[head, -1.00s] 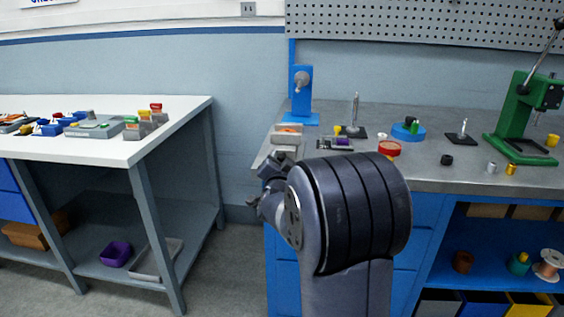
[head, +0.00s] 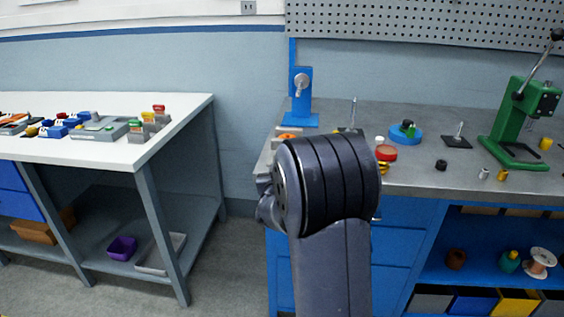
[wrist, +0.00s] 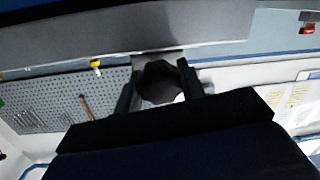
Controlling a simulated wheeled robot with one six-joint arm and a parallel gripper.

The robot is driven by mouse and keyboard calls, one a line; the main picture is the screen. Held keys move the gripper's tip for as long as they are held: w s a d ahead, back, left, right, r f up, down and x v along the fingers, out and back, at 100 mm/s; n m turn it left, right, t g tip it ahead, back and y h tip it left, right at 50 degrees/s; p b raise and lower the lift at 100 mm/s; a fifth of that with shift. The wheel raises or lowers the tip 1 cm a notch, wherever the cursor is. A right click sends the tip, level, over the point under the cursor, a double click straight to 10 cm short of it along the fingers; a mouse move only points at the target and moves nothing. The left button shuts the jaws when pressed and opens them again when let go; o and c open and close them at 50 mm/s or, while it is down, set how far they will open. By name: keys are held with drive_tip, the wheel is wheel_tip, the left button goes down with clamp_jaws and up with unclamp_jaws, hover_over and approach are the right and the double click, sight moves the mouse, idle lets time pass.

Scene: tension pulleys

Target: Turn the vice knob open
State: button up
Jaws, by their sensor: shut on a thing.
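The vice knob (wrist: 160,84) is a dark, faceted round piece in the wrist view, below a grey block edge. My gripper (wrist: 158,88) has one finger on each side of it and is shut on it. In the head view, a grey vice-like body (head: 265,163) at the bench's front left corner is mostly hidden behind my arm. An orange round part (head: 288,134) shows just above my arm there. My fingers and the knob cannot be made out in the head view.
The grey workbench (head: 440,180) holds a blue stand (head: 301,100), a red round container (head: 386,153), a blue disc (head: 405,134) and a green press (head: 517,120). A white table (head: 180,125) stands to the left, with a floor gap between.

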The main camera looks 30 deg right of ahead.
drive_tip(key=shift+a+n+p, duration=0.1)
drive_tip(key=shift+n+p, duration=0.85)
drive_tip(key=shift+n, duration=0.55)
drive_tip(key=shift+f, duration=0.1)
drive_tip(key=o, duration=0.7)
drive_tip(key=v, duration=1.1)
drive_tip(key=shift+w+a, duration=0.1)
drive_tip(key=shift+w, duration=0.1)
drive_tip(key=x, duration=1.1)
drive_tip(key=shift+s, duration=0.2)
